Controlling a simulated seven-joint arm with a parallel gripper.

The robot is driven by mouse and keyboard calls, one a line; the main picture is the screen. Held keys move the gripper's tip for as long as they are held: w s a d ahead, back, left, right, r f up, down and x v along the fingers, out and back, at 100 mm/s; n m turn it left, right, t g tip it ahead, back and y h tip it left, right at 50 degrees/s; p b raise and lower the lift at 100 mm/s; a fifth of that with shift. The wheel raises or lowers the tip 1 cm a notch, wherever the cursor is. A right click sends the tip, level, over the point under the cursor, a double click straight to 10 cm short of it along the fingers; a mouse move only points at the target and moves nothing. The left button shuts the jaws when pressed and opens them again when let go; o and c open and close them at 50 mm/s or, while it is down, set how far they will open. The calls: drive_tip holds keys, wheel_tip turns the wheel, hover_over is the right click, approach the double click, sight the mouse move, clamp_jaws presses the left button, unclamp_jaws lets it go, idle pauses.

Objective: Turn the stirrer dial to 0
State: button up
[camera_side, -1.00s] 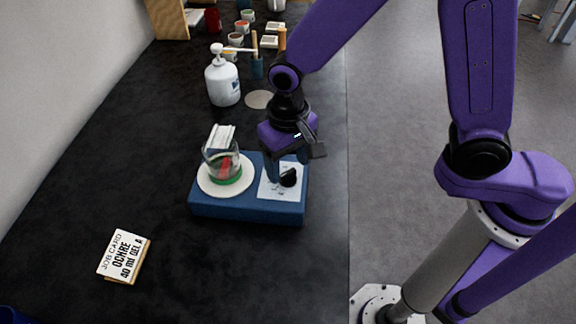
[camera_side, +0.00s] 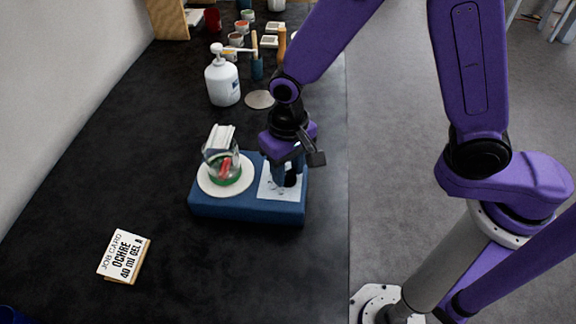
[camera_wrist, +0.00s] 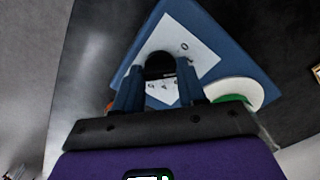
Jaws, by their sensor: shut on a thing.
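The stirrer (camera_side: 240,208) is a blue box on the black bench, with a white dial panel (camera_side: 268,192) on its right part. The black dial (camera_side: 290,180) is partly hidden by my gripper (camera_side: 284,177) in the side view. In the wrist view the dial (camera_wrist: 160,66) sits between the two blue fingers of my gripper (camera_wrist: 158,82), which is shut on it. A printed 0 shows on the panel (camera_wrist: 205,58) beyond the dial, with other digits on the near side. The dial's pointer direction is not clear.
A glass beaker (camera_side: 222,165) with green and red contents stands on the stirrer's white round plate (camera_side: 205,187). A white pump bottle (camera_side: 222,82) stands behind. A job card (camera_side: 124,255) is at front left. Bench front is clear.

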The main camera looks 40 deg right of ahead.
sight(289, 172)
drive_tip(key=shift+n, duration=2.8)
drive_tip(key=o, duration=1.1)
drive_tip(key=shift+c, duration=0.2)
wheel_tip(289, 172, up, 18)
drive_tip(key=shift+f, duration=0.25)
drive_tip(key=shift+d, duration=0.15)
